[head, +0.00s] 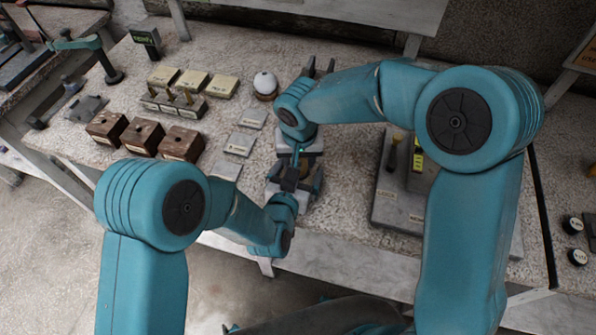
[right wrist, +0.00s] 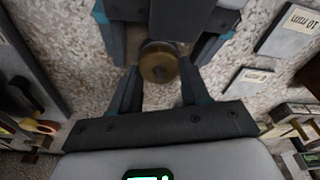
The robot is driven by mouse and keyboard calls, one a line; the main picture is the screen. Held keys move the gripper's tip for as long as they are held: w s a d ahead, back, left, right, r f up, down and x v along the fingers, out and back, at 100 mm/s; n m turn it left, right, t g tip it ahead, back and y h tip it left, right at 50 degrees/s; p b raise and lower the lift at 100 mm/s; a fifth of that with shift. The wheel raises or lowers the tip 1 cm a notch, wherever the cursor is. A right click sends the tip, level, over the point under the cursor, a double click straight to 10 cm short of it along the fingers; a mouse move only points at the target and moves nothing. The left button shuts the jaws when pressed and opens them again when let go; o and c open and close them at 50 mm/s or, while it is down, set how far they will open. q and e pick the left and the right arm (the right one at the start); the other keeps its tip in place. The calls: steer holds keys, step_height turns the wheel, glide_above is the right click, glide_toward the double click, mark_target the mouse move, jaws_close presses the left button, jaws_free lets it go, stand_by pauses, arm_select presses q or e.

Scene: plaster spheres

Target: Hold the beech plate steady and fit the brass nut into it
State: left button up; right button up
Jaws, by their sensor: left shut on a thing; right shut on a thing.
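The round brass nut (right wrist: 158,68) shows in the right wrist view, between the fingertips of my right gripper (right wrist: 158,82), which is shut on it. My left gripper (right wrist: 163,35) comes in from the opposite side, its fingers either side of the same spot. In the head view my right gripper (head: 300,158) and left gripper (head: 292,184) meet over the bench front, and the nut is hidden there. The beech plate cannot be made out clearly; it lies hidden between the left fingers. Whether nut and plate touch cannot be told.
A white sphere (head: 265,83) sits on a small stand behind. Several brown blocks (head: 143,137) and grey plates (head: 239,145) lie to the left. The speckled bench (head: 340,175) is bare just right of the grippers.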

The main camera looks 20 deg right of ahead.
steer(key=m, duration=0.5)
steer(key=shift+h, duration=0.4)
steer(key=m+g, duration=0.1)
steer(key=m, duration=0.6)
steer(key=shift+h, duration=0.3)
steer(key=o, duration=1.2)
steer(key=shift+f, duration=0.1)
steer(key=shift+c, duration=1.3)
